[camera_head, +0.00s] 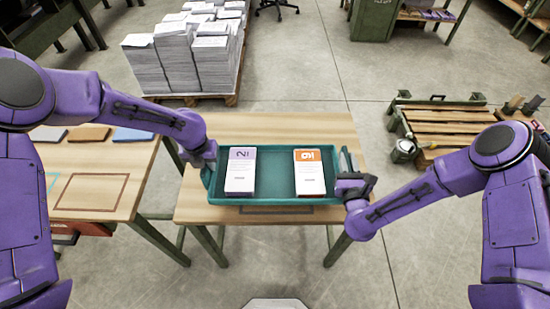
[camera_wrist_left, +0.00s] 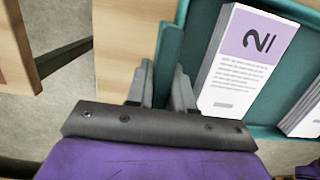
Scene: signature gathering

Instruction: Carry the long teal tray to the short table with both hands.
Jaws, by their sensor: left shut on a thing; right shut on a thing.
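The long teal tray (camera_head: 272,198) is over the short wooden table (camera_head: 270,126) in the middle of the head view; whether it rests on the top or hangs just above it I cannot tell. A paper stack with a purple "2" label (camera_head: 240,172) stands in its left part and one with an orange "9"-like label (camera_head: 310,173) in its right part. My left gripper (camera_head: 208,165) is shut on the tray's left end wall, which also shows in the left wrist view (camera_wrist_left: 170,50). My right gripper (camera_head: 350,188) is shut on the tray's right end.
A longer wooden table (camera_head: 125,165) with coloured sheets and a brown outlined rectangle stands to the left, a gap away. Paper piles on a pallet (camera_head: 190,50) stand behind. A slatted wooden stand (camera_head: 445,125) is at the right. The floor in front is clear.

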